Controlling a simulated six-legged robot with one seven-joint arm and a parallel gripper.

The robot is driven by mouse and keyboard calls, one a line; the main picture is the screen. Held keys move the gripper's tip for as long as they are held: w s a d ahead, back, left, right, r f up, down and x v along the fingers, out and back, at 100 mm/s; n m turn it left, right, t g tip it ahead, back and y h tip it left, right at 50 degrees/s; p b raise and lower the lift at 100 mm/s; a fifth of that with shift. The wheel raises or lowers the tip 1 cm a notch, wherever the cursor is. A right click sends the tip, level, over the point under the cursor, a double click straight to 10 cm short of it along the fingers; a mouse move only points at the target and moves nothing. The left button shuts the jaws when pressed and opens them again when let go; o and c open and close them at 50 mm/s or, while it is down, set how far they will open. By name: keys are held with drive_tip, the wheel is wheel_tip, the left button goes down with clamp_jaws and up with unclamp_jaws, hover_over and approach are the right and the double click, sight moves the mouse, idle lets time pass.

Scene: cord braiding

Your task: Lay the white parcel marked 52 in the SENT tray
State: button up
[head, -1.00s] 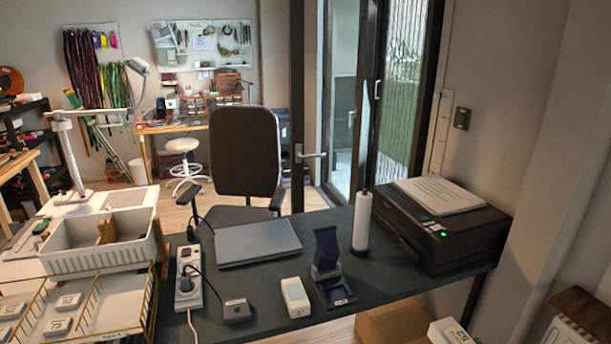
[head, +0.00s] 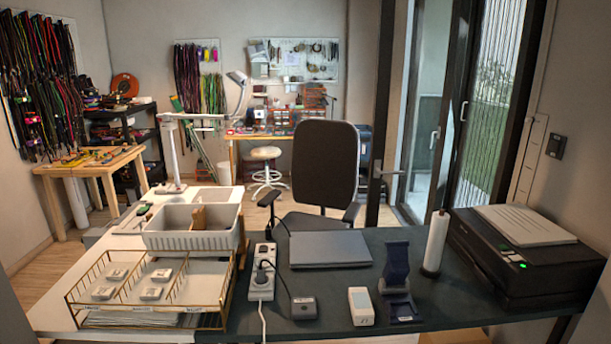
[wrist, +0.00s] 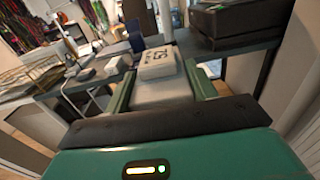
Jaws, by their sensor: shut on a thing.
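The white parcel marked 52 (wrist: 157,64) is held between the two green fingers of my gripper (wrist: 159,73) in the wrist view. Its number shows on the top face, turned sideways. My gripper and this parcel are outside the head view now. A gold wire tray rack (head: 228,290) stands at the front left of the desks, with dividers and small labels on its front edge. I cannot read the labels surely, so I cannot tell which compartment is SENT. Several small white parcels (head: 151,293) lie in its left and middle compartments. The right compartment (head: 204,288) looks empty.
A white basket (head: 190,240) stands behind the rack. A power strip (head: 262,284), black box (head: 303,307), laptop (head: 330,249), white box (head: 361,306), blue stand (head: 397,270), white roll (head: 435,241) and printer (head: 525,262) occupy the dark desk. A chair (head: 320,170) stands behind.

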drive_tip(key=w+a+f, duration=0.4)
drive_tip(key=w+a, duration=0.3)
drive_tip(key=w, duration=0.2)
drive_tip(key=w+a+f, duration=0.4)
drive_tip(key=w+a, duration=0.3)
drive_tip(key=w, duration=0.3)
drive_tip(key=w+a+f, duration=0.3)
drive_tip(key=a+f, duration=0.1)
drive_tip(key=a, duration=0.4)
drive_tip(key=w+a+f, duration=0.3)
drive_tip(key=a+f, duration=0.2)
drive_tip(key=a, duration=0.4)
drive_tip(key=shift+w+a, duration=0.2)
drive_tip(key=shift+a, duration=0.1)
drive_tip(key=shift+d, duration=0.15)
